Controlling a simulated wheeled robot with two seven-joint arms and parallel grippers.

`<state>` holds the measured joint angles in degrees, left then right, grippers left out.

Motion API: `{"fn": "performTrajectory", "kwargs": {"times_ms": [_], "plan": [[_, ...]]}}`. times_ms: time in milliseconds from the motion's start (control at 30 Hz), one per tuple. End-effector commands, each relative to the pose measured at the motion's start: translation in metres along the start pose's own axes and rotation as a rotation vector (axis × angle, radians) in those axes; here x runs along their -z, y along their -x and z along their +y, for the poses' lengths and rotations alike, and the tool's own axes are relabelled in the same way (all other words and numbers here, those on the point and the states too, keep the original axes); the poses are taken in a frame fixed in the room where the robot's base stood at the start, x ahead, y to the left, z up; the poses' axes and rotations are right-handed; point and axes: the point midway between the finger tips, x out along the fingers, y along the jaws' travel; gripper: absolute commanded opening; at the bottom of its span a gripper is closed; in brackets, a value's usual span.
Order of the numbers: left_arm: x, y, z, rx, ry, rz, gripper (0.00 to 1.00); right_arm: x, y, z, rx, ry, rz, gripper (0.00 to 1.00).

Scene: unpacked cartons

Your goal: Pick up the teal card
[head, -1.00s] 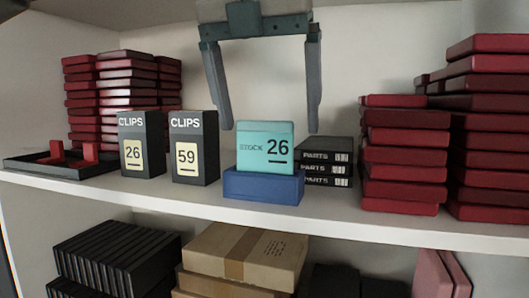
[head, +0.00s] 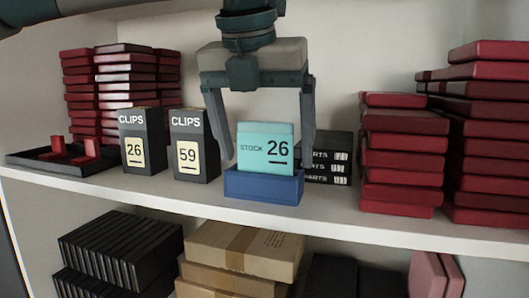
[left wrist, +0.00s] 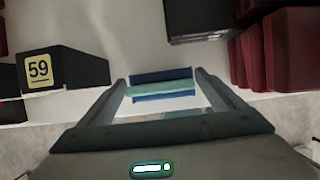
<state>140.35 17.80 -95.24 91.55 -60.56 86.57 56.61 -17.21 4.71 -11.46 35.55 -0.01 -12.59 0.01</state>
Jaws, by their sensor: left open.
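The teal card (head: 265,149), marked "STOCK 26", stands upright in a blue holder (head: 263,187) on the white shelf. My left gripper (head: 267,158) is open, with one finger at each side of the card. The finger tips are low, near the holder's top. I cannot tell whether they touch the card. In the left wrist view the card's top edge (left wrist: 161,88) lies between the open fingers, with the blue holder (left wrist: 161,75) around it. My right gripper is not in view.
Two black "CLIPS" boxes, 26 (head: 142,143) and 59 (head: 193,147), stand left of the holder. Black "PARTS" boxes (head: 330,158) lie close on the right, partly behind a finger. Red stacks (head: 401,150) stand farther right. A black tray (head: 62,165) sits at left.

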Motion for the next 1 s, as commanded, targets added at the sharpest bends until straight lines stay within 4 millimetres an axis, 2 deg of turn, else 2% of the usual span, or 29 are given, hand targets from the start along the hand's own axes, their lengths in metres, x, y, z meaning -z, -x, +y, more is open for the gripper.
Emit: {"fn": "performTrajectory", "kwargs": {"times_ms": [100,133,300,767,1000], "plan": [[0.0,0.0,0.0,0.0,0.0,0.0,0.88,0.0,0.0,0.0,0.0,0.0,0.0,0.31],[0.0,0.0,0.0,0.0,0.0,0.0,0.83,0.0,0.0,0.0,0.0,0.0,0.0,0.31],[0.0,0.0,0.0,0.0,0.0,0.0,0.44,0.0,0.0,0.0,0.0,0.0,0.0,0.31],[-0.001,0.003,0.0,-0.001,0.001,-0.001,0.44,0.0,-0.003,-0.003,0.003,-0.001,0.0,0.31],[-0.006,0.015,-0.001,0.002,0.001,-0.002,0.44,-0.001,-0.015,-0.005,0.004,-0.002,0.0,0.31]]}}
